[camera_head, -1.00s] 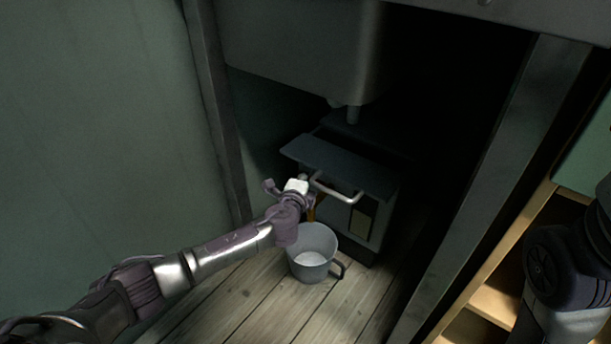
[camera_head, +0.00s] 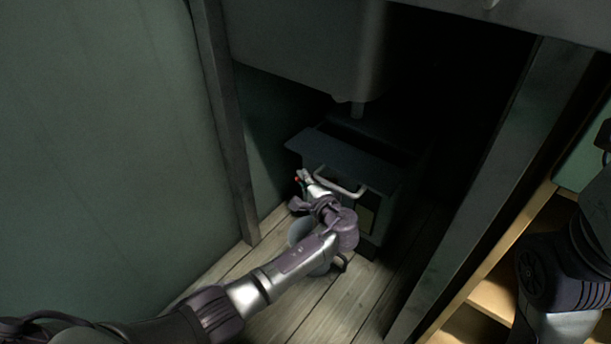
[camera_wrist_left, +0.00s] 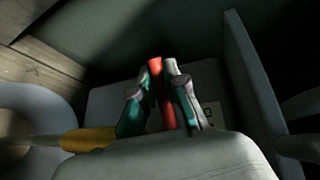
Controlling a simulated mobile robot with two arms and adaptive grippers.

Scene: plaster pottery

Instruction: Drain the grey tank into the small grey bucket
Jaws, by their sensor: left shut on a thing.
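The grey tank (camera_head: 340,158) stands on the floor under the sink, with a dark flat top and a pale bar handle (camera_head: 340,185) on its front. The small grey bucket (camera_head: 298,232) is on the floor in front of it, mostly hidden behind my left arm. In the left wrist view the bucket's pale rim (camera_wrist_left: 30,95) shows at left, beside a yellow spout (camera_wrist_left: 88,138). My left gripper (camera_wrist_left: 162,95) is shut on a red lever (camera_wrist_left: 156,68) at the tank's side. I cannot see whether liquid flows. My right gripper is out of view.
The sink basin (camera_head: 310,45) with its short drain pipe (camera_head: 357,110) hangs above the tank. A grey post (camera_head: 222,120) stands at left and another (camera_head: 480,190) at right. Wooden shelves (camera_head: 500,280) are further right. Floorboards in front are partly clear.

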